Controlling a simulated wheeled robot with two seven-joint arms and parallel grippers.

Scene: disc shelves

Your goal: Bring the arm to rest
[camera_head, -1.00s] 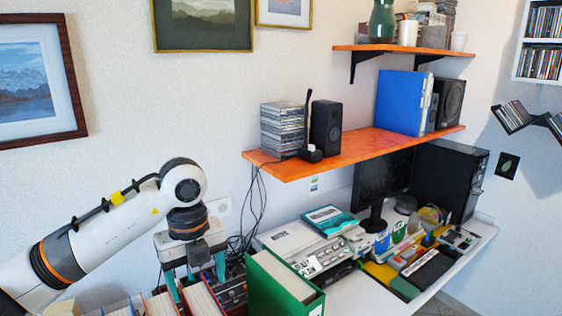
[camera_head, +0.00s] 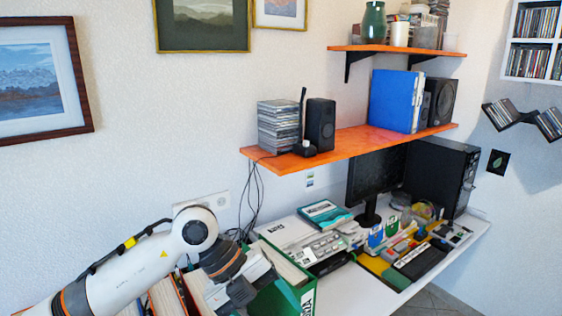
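My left arm (camera_head: 150,262) comes in from the lower left, white with orange and dark bands. My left gripper (camera_head: 240,292) is low in the view, over or beside the row of books and the green binder (camera_head: 290,290). Its fingers are mostly hidden, so I cannot tell whether they are open or whether they touch anything. My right gripper is not in view.
Books (camera_head: 170,297) stand at the lower left close to my arm. The desk (camera_head: 360,292) holds a printer-like device (camera_head: 300,238), a monitor (camera_head: 375,180) and a computer tower (camera_head: 440,175). An orange shelf (camera_head: 350,147) with a disc stack (camera_head: 278,126) hangs above.

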